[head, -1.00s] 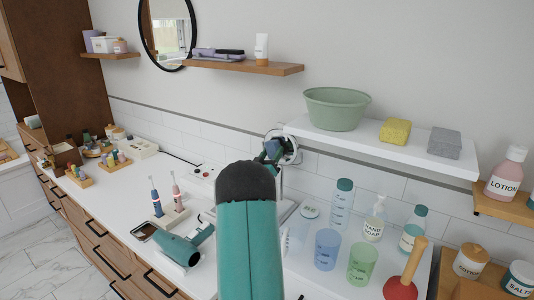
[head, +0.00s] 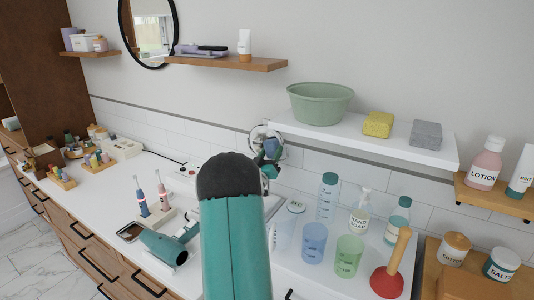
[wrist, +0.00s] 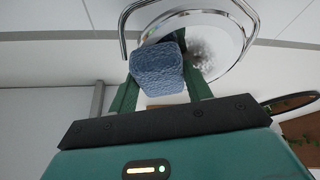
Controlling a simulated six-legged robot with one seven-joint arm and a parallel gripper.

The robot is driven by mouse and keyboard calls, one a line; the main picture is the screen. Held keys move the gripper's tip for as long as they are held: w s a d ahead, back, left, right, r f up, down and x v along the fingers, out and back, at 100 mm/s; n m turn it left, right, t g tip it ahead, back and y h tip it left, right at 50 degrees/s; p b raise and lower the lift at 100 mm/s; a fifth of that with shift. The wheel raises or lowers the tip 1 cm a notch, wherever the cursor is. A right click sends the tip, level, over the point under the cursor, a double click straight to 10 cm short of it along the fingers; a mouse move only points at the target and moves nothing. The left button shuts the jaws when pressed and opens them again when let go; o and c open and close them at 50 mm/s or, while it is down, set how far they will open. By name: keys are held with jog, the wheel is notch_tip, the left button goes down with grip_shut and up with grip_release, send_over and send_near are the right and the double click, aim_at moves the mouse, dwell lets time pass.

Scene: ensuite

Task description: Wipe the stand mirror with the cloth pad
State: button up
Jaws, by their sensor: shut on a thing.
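The stand mirror (head: 256,137) is a small round mirror with a shiny metal rim, at the back of the counter against the tiled wall. It also shows large at the top of the wrist view (wrist: 232,45). My gripper (head: 268,160) is shut on the blue cloth pad (wrist: 157,70), which sits between the green fingers. In the head view the pad (head: 269,148) overlaps the mirror's lower right part. In the wrist view it covers part of the mirror's left side. I cannot tell whether pad and glass touch. My arm hides the mirror's base.
A white shelf (head: 400,145) with a green bowl (head: 320,103) and two sponges is right of the mirror. Bottles and cups (head: 314,243) stand below it, beside a red plunger (head: 386,282). A hair dryer (head: 165,245) and toothbrushes (head: 142,202) are left of my arm.

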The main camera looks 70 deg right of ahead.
aim_at(255, 138)
jog(key=shift+w+d, duration=0.2)
jog(key=shift+w, duration=1.15)
jog(key=shift+w+d, duration=0.15)
jog(key=shift+w, duration=1.25)
jog(key=shift+w+d, duration=0.2)
jog(key=shift+w, duration=1.15)
jog(key=shift+d+r, duration=0.1)
jog(key=shift+r, duration=0.4)
jog(key=shift+s+a, duration=0.15)
jog(key=shift+s, duration=1.25)
jog(key=shift+s+a, duration=0.15)
jog(key=shift+s, duration=1.25)
jog(key=shift+s+a, duration=0.2)
jog(key=shift+s, duration=0.55)
jog(key=shift+s+a, duration=0.2)
jog(key=shift+s, duration=0.5)
jog(key=shift+w+d, duration=0.25)
jog(key=shift+w, duration=1.15)
jog(key=shift+w+d, duration=0.2)
jog(key=shift+w, duration=1.2)
jog(key=shift+w+d, duration=0.25)
jog(key=shift+w, duration=1.15)
jog(key=shift+a, duration=0.1)
jog(key=shift+w+a, duration=0.15)
jog(key=shift+a, duration=0.8)
jog(key=shift+w+a, duration=0.2)
jog(key=shift+a, duration=0.75)
jog(key=shift+w+a, duration=0.15)
jog(key=shift+a, duration=0.8)
